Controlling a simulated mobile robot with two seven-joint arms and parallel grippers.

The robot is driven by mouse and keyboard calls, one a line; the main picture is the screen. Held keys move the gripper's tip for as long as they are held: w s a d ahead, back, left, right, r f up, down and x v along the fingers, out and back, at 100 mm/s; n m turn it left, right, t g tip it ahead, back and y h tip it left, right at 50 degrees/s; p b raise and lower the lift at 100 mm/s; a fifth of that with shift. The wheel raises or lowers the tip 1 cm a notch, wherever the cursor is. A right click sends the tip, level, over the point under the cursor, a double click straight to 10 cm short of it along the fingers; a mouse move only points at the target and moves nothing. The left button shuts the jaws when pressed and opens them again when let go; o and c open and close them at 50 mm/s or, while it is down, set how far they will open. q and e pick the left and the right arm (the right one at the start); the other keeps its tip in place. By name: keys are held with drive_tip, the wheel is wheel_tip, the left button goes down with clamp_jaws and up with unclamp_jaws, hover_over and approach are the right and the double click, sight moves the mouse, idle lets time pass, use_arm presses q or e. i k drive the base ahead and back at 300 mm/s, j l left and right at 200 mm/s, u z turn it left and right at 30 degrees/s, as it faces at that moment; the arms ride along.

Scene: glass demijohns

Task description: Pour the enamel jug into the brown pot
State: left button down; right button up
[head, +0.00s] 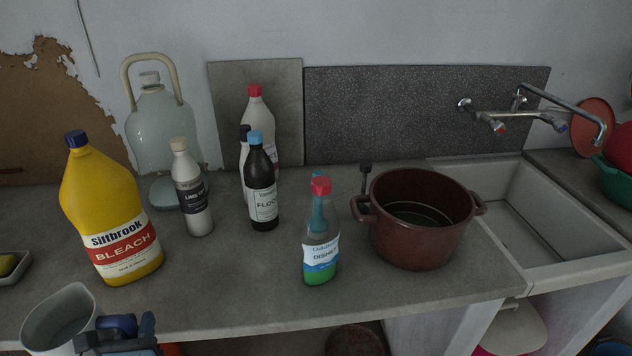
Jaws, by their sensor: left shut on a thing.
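The brown pot (418,246) stands upright and open on the counter, right of centre and beside the sink. Some liquid or a dark ring shows inside it. The grey enamel jug (48,318) is at the bottom left corner, in front of the counter edge, with its open mouth up and its lower part cut off by the frame. My left gripper (112,336) is at the jug's right side, shut on it; the grasp itself is partly hidden. The jug is far left of the pot. My right gripper is not in view.
A dish soap bottle (321,247) stands just left of the pot. A yellow bleach bottle (112,215) stands behind the jug. Several bottles and a glass demijohn (160,128) stand further back. The sink (520,215) and tap (535,112) are right. The front middle counter is clear.

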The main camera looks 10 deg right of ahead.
sight(417, 219)
drive_tip(key=l, duration=2.7)
